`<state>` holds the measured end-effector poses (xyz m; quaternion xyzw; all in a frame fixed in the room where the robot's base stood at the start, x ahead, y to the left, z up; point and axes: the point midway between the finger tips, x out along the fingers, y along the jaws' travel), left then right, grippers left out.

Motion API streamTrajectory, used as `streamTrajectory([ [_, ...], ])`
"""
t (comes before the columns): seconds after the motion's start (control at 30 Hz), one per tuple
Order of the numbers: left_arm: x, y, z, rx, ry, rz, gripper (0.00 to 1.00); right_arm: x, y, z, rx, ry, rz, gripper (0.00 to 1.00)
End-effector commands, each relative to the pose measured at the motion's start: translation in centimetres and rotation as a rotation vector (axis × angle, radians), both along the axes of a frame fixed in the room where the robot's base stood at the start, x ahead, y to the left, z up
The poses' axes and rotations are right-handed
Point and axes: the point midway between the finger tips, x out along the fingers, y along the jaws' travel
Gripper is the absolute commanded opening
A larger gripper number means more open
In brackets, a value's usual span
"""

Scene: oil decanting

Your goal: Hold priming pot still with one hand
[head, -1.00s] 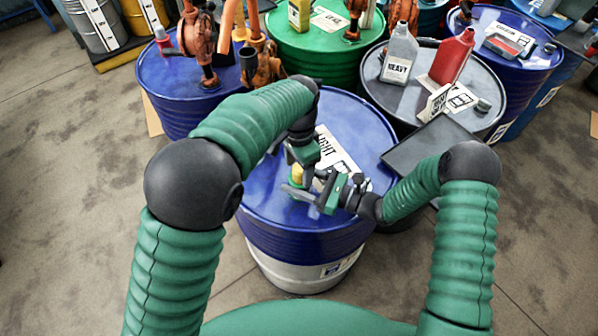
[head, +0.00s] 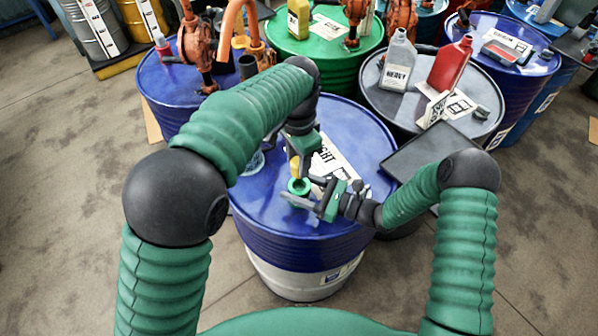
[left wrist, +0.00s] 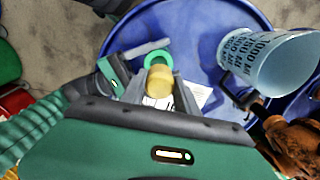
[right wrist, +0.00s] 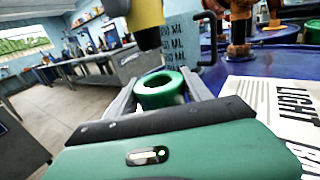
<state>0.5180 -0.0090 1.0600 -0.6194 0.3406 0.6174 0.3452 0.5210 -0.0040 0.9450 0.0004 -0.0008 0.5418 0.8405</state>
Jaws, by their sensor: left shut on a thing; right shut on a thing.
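The priming pot, a small green open-topped cup (head: 299,186), is between the fingers of my right gripper (head: 308,200) over the blue drum marked LIGHT. In the right wrist view the pot (right wrist: 160,88) looks upright, with its dark opening showing; whether it rests on the drum is unclear. My left gripper (head: 298,152) is shut on a yellow cylinder (head: 294,167) above and behind the pot. The cylinder (right wrist: 145,14) shows a dark lower end in the right wrist view. In the left wrist view the green rim (left wrist: 157,56) lies just beyond the yellow cylinder (left wrist: 160,80).
A clear measuring jug (left wrist: 270,68) with printed marks stands close by on the left, mostly hidden by my left arm in the head view. A dark tray (head: 425,155) lies right of the blue drum (head: 285,235). Drums with bottles and orange pumps stand behind.

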Motion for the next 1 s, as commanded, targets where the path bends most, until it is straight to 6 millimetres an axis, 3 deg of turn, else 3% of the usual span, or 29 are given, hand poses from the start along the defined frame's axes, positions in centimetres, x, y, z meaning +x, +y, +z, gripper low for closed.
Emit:
streamTrajectory([
  [0.1,0.1,0.0,2.6,-0.002,-0.004,0.000,0.00,-0.1,0.0,-0.2,-0.001,0.004,0.001,0.00],
  [0.2,0.1,0.0,3.9,-0.001,-0.001,0.000,0.00,-0.1,0.0,-0.2,-0.001,0.004,0.001,0.00],
  [0.47,0.0,0.0,4.4,0.000,0.001,0.000,0.00,-0.1,0.0,-0.2,-0.001,0.004,0.001,0.00],
  [0.5,0.0,0.0,4.4,0.000,0.001,0.000,0.00,-0.1,0.0,-0.2,-0.001,0.004,0.001,0.58],
  [0.7,0.0,0.0,4.4,0.000,0.001,0.000,0.00,-0.1,0.0,-0.1,0.000,0.002,0.001,0.82],
  [1.0,-0.1,-0.1,4.4,0.001,0.001,0.000,0.00,-0.1,-0.2,0.0,0.000,0.000,0.000,0.82],
])
